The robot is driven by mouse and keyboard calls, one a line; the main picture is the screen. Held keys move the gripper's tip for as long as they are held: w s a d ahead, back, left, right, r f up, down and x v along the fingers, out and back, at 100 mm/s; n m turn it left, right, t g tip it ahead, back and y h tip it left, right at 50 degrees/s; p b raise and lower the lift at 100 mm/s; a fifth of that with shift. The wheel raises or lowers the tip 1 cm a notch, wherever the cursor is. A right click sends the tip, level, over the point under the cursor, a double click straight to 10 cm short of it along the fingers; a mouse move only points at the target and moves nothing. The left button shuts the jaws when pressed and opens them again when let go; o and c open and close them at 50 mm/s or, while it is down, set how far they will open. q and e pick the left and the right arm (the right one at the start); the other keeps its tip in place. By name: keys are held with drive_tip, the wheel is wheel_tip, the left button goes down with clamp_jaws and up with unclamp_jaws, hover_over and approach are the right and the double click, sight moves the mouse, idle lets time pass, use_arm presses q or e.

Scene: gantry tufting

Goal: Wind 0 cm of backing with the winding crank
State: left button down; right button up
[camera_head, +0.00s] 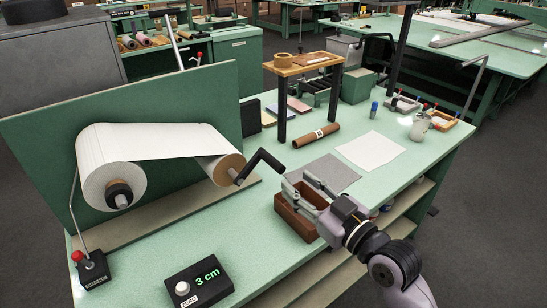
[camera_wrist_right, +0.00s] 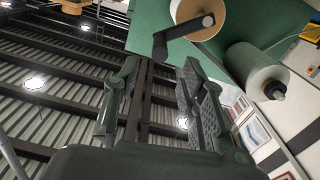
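The black winding crank (camera_head: 248,167) sits on the end of the right-hand, partly wound roll (camera_head: 224,170); its handle points right toward my gripper. White backing (camera_head: 158,141) runs to this roll from the fuller white roll (camera_head: 98,184) at left. A black counter box (camera_head: 199,285) at the front reads "3 cm" in green and has a white button (camera_head: 182,288). My right gripper (camera_head: 298,181) is open and empty, just right of the crank handle and apart from it. In the right wrist view the crank (camera_wrist_right: 182,34) shows beyond the spread fingers (camera_wrist_right: 160,92). My left gripper is not in view.
A brown wooden box (camera_head: 296,217) stands below my right gripper. A red-knobbed lever (camera_head: 90,266) is at the front left. A small wooden stand (camera_head: 303,63), a brown tube (camera_head: 316,136) and flat sheets (camera_head: 370,151) lie farther back.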

sight(273, 162)
drive_tip(key=p+x, duration=0.1)
drive_tip(key=x, duration=0.9)
drive_tip(key=shift+w+p, duration=0.15)
drive_tip(key=shift+p, duration=0.25)
clamp_jaws()
